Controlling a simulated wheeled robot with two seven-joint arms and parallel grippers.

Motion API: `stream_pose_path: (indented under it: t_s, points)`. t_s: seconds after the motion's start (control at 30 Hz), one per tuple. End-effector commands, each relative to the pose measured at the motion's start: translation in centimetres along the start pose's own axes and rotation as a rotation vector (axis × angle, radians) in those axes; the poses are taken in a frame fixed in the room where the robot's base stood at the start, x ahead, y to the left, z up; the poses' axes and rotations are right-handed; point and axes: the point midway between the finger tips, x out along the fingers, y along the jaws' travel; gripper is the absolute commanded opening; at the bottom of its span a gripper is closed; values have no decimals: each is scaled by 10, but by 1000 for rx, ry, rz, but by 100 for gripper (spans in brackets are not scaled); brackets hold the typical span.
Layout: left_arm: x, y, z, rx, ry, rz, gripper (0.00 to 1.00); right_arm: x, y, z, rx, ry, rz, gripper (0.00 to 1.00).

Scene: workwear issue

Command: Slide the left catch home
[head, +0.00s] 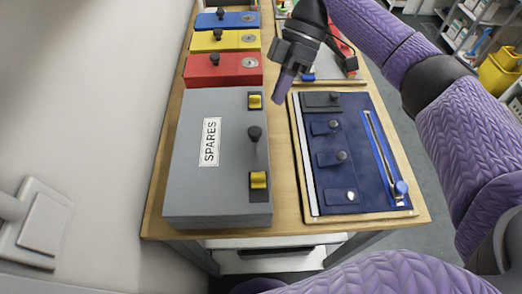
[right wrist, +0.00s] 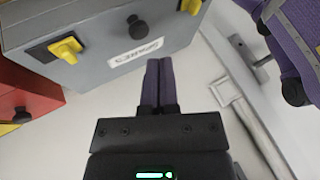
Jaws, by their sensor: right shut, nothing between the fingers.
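A grey box marked SPARES (head: 190,140) lies on the bench with a black knob (head: 254,134) and two yellow catches on its top. The far catch (head: 255,101) and near catch (head: 258,180) each sit on a dark plate; the near one lies toward its plate's far end. My right gripper (head: 279,100) is shut and empty, just right of the far catch in the head view, apparently touching nothing. My left gripper is out of view.
Red (head: 223,69), yellow (head: 224,40) and blue (head: 226,19) boxes stand behind the grey one. A navy board (head: 330,182) with knobbed pieces and a blue-ended slider (head: 401,187) lies to the right. A wall borders the bench's left.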

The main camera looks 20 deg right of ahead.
Motion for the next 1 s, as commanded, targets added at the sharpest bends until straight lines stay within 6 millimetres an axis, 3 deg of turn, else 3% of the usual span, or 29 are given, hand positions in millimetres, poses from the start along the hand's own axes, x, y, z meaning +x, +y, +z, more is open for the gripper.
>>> stream_pose_path:
  t_s: [0.47,0.7,1.0]
  points:
    - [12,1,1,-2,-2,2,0,98,0,1,0,-1,-4,0]
    - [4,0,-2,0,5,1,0,112,-31,0,1,0,0,0]
    - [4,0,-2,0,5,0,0,115,-36,0,2,1,-1,0]
